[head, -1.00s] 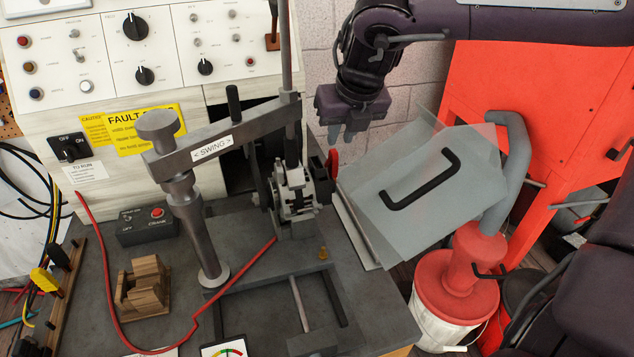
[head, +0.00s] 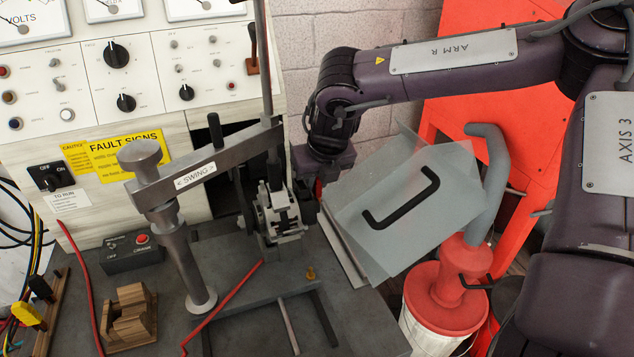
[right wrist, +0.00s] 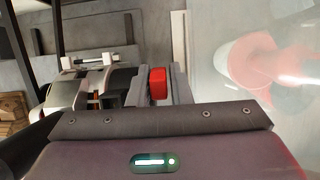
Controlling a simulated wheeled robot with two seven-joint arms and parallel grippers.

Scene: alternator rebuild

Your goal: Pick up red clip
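The red clip (head: 318,187) is at the right side of the alternator (head: 278,210), mostly hidden by my right gripper in the head view. In the right wrist view the red clip (right wrist: 158,84) shows as a small red block between the two grey fingers. My right gripper (head: 312,183) is lowered beside the alternator. In the wrist view its fingers (right wrist: 159,88) stand on either side of the clip, with a thin gap at the right finger, so it looks open around the clip. My left gripper is not in view.
A tilted clear shield with a black handle (head: 402,200) stands close to the right of the gripper. The swing arm and post (head: 175,240) stand left of the alternator. A red-topped bucket (head: 445,290) is at the right. A wooden block (head: 130,317) sits front left.

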